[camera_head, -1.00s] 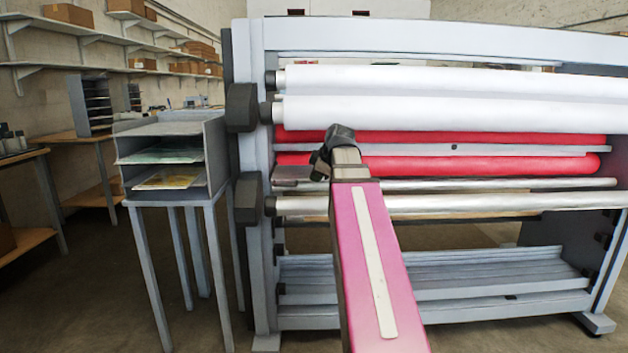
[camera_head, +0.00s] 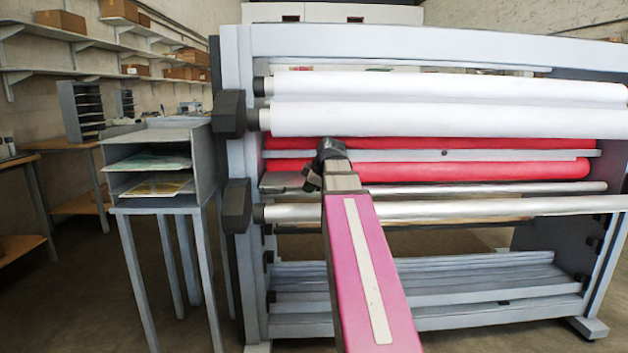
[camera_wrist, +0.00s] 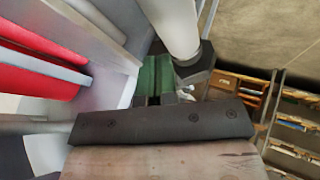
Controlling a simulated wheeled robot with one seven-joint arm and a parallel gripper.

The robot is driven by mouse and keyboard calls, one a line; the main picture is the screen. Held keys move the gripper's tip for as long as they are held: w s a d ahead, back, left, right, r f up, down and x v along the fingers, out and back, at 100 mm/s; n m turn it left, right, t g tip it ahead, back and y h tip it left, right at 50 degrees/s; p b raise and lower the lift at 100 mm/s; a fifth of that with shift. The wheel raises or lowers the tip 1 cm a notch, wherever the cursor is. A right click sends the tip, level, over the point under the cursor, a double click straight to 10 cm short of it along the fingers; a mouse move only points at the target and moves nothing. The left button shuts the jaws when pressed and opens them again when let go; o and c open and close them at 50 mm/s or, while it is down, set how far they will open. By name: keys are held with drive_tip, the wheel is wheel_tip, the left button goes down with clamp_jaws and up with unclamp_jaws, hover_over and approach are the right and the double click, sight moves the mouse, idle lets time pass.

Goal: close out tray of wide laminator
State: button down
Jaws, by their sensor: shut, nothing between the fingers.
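The wide laminator (camera_head: 420,45) fills the middle and right of the head view, with white rolls (camera_head: 440,118) above red rollers (camera_head: 470,170) and metal bars. A grey slatted tray (camera_head: 420,292) sits low between its legs; I cannot tell whether this is the out tray. A flat grey piece (camera_head: 283,183) shows at the left below the red rollers. My gripper (camera_head: 315,178) is in front of the laminator's left part, near the red rollers and that piece; contact is unclear. In the wrist view my gripper (camera_wrist: 155,80) is shut and empty, with red rollers at the left.
A grey paper rack (camera_head: 203,165) on a tall-legged stand is close to the laminator's left side. Dark knobs (camera_head: 236,206) stick out from the left upright. Wall shelves with boxes and wooden tables are farther left. Open floor (camera_head: 85,290) lies at the left.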

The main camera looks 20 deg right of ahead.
drive_tip(key=w, duration=0.2)
drive_tip(key=w+f, duration=0.1)
drive_tip(key=shift+w+d, duration=0.2)
drive_tip(key=shift+d, duration=0.05)
drive_tip(key=shift+w+d, duration=0.15)
drive_tip(key=shift+w, duration=0.45)
drive_tip(key=w, duration=0.2)
drive_tip(key=w+d, duration=0.1)
drive_tip(key=w, duration=0.1)
drive_tip(key=shift+s, duration=0.15)
